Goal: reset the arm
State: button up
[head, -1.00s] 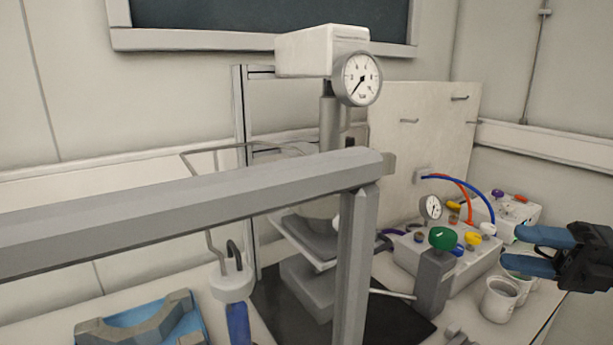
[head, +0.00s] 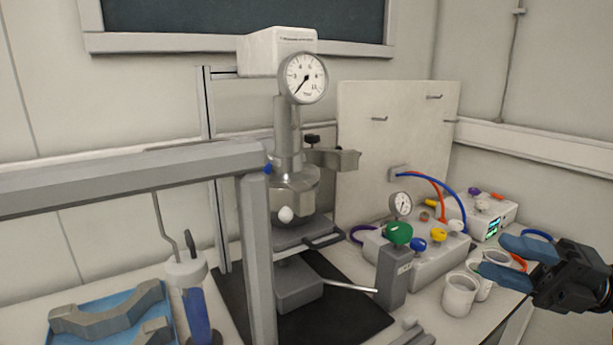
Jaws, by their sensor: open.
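My gripper (head: 508,262) is at the right edge of the head view, with two blue fingers apart and nothing between them. It is in front of and above the right end of the bench, close to the white cups in the picture. The pressure reactor (head: 291,185) stands left of centre, with a round gauge (head: 303,78) on top and a metal vessel below. A grey frame post hides part of its left side. The rest of my arm is mostly out of view.
A valve box (head: 440,254) with coloured knobs and a green-knobbed valve (head: 399,235) stand on the bench. White cups (head: 459,294) are near my gripper. A blue tray (head: 65,330) holds grey clamp parts. A bottle (head: 190,290) stands beside it. A grey beam (head: 120,175) crosses the left foreground.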

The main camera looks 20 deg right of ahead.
jog(key=s+a+f+m+t+h, duration=0.1)
jog(key=s+a+m+t+h, duration=0.25)
jog(key=a+m+t, duration=0.4)
jog(key=s+a+f+m+t+h, duration=0.1)
jog(key=s+a+m+t+h, duration=0.25)
jog(key=a+m+t, duration=0.35)
jog(key=s+a+f+m+g+h, duration=0.2)
jog(key=s+f+m+g+h, duration=0.2)
jog(key=s+f+m+g, duration=0.2)
jog(key=s+a+f+m+g+h, duration=0.2)
jog(key=s+f+m+g+h, duration=0.3)
jog(key=s+m, duration=0.5)
jog(key=s+f+g, duration=0.1)
jog(key=s, duration=0.3)
jog(key=shift+a+f, duration=0.2)
jog(key=shift+a, duration=0.2)
jog(key=shift+c, duration=0.4)
jog(key=shift+c, duration=0.3)
jog(key=shift+d, duration=0.1)
